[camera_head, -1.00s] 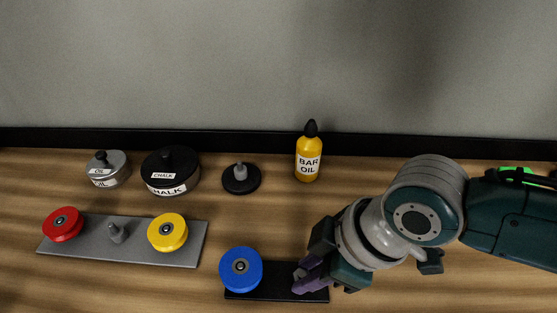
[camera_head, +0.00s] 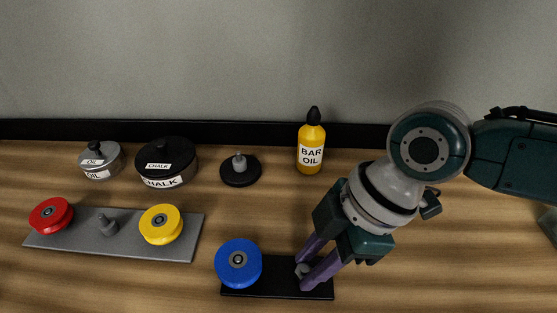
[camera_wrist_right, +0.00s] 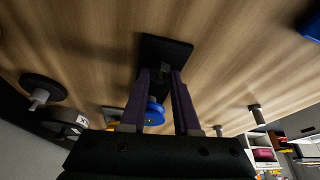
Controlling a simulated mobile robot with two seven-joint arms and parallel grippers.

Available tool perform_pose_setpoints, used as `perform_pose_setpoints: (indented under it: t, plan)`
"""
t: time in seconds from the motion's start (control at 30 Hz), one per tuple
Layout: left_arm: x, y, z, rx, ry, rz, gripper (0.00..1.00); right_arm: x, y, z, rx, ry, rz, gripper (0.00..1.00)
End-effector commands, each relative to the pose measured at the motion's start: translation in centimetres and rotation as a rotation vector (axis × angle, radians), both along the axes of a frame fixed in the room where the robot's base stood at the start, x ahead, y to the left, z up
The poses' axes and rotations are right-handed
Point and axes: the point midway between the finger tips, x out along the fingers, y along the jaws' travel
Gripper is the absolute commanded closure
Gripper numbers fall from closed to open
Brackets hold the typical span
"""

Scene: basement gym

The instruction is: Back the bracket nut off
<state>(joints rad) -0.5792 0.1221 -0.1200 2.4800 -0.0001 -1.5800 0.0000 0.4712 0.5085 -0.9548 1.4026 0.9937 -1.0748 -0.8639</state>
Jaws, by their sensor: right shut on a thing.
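A black bracket plate (camera_head: 262,287) lies on the wooden bench, with a blue wheel (camera_head: 239,262) on its left end. A small grey nut (camera_head: 301,269) shows near the plate's right part. My right gripper (camera_head: 303,273) reaches down from the upper right, its purple fingers shut on the nut from either side. In the right wrist view the plate (camera_wrist_right: 165,46) lies beyond the fingertips, and the nut (camera_wrist_right: 162,69) is dark between them. The fingers partly hide the nut, so its thread cannot be seen. My left gripper is not in view.
A grey plate (camera_head: 112,244) carries a red wheel (camera_head: 51,215), a grey stud (camera_head: 108,226) and a yellow wheel (camera_head: 161,224). Behind stand an oil tin (camera_head: 101,160), a chalk tin (camera_head: 167,163), a black disc with a peg (camera_head: 240,170) and a bar oil bottle (camera_head: 311,142) near the wall.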

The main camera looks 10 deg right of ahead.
Motion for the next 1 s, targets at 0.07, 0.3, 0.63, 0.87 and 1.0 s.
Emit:
perform_pose_setpoints:
  t: [0.07, 0.3, 0.63, 0.87, 1.0]
  plan:
    - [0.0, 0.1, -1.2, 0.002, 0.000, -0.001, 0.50, 0.2, 0.0, -0.4, 0.000, -0.002, 0.064, 1.00]
    - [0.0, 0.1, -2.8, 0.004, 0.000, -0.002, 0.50, 0.3, 0.0, -0.3, 0.000, -0.001, 0.235, 1.00]
    - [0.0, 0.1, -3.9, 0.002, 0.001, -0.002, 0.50, 0.3, 0.0, -0.1, 0.000, -0.001, 0.362, 1.00]
    - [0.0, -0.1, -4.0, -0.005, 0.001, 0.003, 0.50, 0.3, 0.0, -0.1, -0.001, 0.001, 0.385, 1.00]
    - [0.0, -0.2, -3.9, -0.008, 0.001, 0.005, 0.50, 0.3, 0.0, 0.0, -0.002, 0.000, 0.386, 1.00]
